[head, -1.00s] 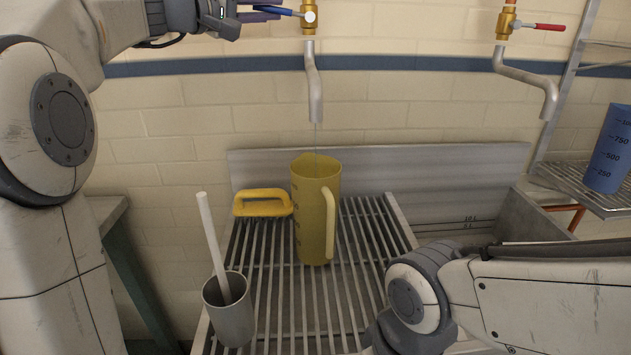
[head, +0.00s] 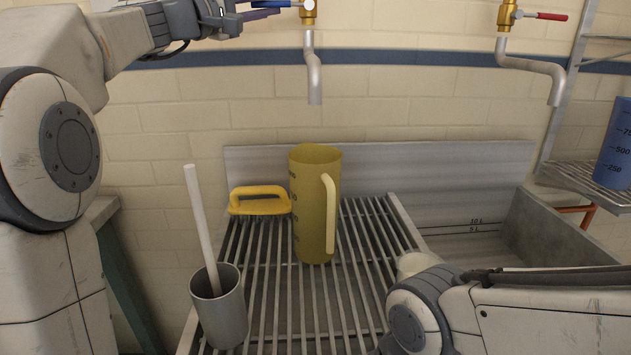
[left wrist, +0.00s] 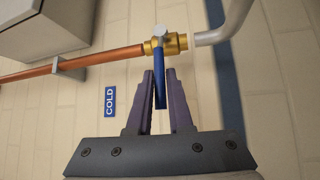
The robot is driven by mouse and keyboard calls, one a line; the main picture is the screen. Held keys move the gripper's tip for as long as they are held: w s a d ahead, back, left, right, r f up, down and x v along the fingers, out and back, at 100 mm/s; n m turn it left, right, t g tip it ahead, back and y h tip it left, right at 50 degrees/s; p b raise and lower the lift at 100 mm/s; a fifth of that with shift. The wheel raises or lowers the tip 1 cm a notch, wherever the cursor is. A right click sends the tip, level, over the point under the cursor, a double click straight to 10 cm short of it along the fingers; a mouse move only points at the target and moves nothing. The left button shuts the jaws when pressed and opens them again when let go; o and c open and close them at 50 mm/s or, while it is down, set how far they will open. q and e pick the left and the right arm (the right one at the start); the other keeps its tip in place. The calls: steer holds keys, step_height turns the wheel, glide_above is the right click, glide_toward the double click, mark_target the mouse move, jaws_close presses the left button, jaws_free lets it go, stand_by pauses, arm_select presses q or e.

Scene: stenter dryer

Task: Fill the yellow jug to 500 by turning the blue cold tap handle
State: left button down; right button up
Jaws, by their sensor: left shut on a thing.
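The yellow jug (head: 309,215) stands upright on the slatted rack under the cold spout (head: 314,82). Its pale handle faces right; its marks are on the left side and too small to read, and the water level is hidden. No stream shows below the spout. The blue cold tap handle (left wrist: 161,88) lies between the fingers of my left gripper (left wrist: 160,73), which is shut on it. The handle points across the copper pipe in the left wrist view. In the head view my left gripper (head: 258,12) is at the top edge. My right gripper is out of view.
A grey cup (head: 220,318) with a white stick and a yellow-handled item (head: 259,200) stand left of the jug on the rack (head: 347,300). A red-handled tap (head: 551,16) is at right. A blue jug (head: 617,150) stands on the right shelf. My right arm fills the lower right.

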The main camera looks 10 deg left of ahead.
arm_select(q)
steer(key=shift+f, duration=0.2)
steer(key=c, duration=0.8)
jaws_free()
steer(key=shift+c, duration=0.2)
steer(key=shift+s+a+f+b, duration=0.1)
steer(key=shift+s+a+b, duration=0.25)
steer(key=b+v, duration=0.5)
steer(key=v, duration=0.4)
steer(key=shift+s, duration=0.2)
steer(key=shift+a, duration=0.1)
